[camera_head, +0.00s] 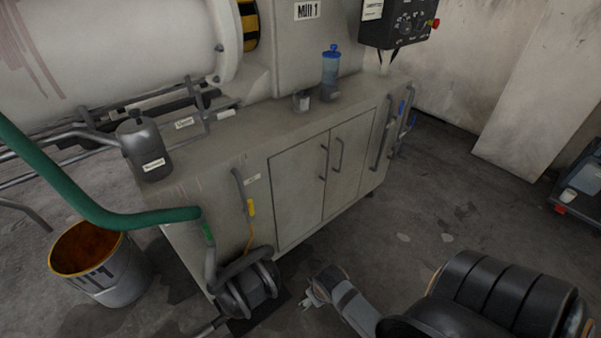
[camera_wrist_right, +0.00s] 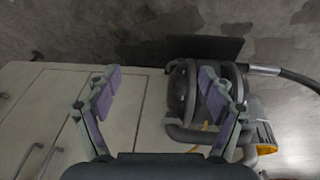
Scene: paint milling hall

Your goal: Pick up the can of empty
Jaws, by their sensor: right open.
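A dark grey can (camera_head: 145,150) with a short neck, dark cap and small white label stands upright at the left end of the cabinet top. The label is too small to read surely. A small clear jar (camera_head: 301,102) with a pale label stands farther back on the same top. My right gripper (camera_head: 312,292) is low in front of the cabinet, apart from the can. In the right wrist view it (camera_wrist_right: 160,78) is open with nothing between its fingers. My left gripper is out of view.
A blue-topped clear bottle (camera_head: 330,75) stands beside the jar. The cabinet (camera_head: 305,180) has doors with handles. A pump (camera_head: 248,290), green hose (camera_head: 110,213) and rusty-filled bucket (camera_head: 112,285) are in front and left. The floor at right is mostly clear.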

